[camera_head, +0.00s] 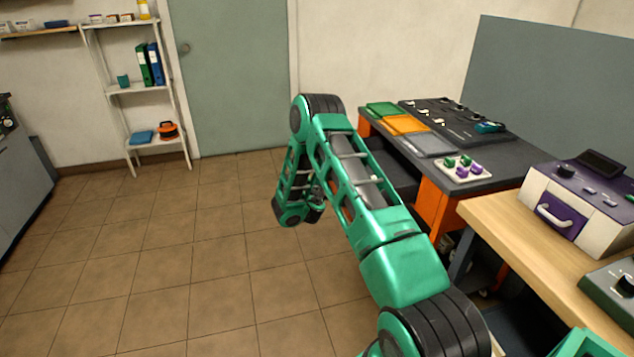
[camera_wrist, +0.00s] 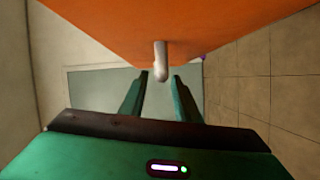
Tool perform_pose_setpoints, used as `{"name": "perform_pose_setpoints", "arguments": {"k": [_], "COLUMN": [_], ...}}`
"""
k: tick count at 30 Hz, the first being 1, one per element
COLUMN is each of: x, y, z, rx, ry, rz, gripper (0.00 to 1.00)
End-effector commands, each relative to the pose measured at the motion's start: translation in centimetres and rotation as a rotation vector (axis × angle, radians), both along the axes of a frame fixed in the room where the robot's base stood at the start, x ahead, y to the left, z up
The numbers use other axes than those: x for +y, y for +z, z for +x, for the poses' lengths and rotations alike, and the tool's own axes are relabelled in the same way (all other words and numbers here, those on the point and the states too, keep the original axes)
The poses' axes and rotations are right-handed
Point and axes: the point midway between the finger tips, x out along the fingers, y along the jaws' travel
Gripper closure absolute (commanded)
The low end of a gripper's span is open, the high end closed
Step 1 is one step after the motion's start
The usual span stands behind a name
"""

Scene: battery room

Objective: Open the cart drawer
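In the wrist view, an orange front (camera_wrist: 110,30) fills the top of the picture, and a pale grey handle (camera_wrist: 161,55) stands out from it. I take this to be the cart drawer, but cannot tell whether it is open at all. My gripper (camera_wrist: 160,76) is open, its two green fingers apart. The end of the handle shows between the fingertips; I cannot tell whether either finger touches it.
In the head view, a dark-topped bench (camera_head: 500,178) with orange sides carries coloured mats and a tray of small pegs (camera_head: 462,168). A wooden table (camera_head: 515,235) holds a white and purple device (camera_head: 585,205). Tiled floor (camera_head: 190,250) is clear at left, before a shelf (camera_head: 140,90).

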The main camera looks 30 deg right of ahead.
Motion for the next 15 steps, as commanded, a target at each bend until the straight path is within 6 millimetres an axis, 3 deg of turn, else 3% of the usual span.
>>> {"name": "perform_pose_setpoints", "arguments": {"k": [6, 15], "x": [2.4, 4.1], "y": [0.1, 0.2], "z": [-2.4, -4.6], "rx": [0.006, 0.006], "ry": [0.006, 0.006], "rz": [-0.002, -0.001], "gripper": [0.70, 0.70]}}
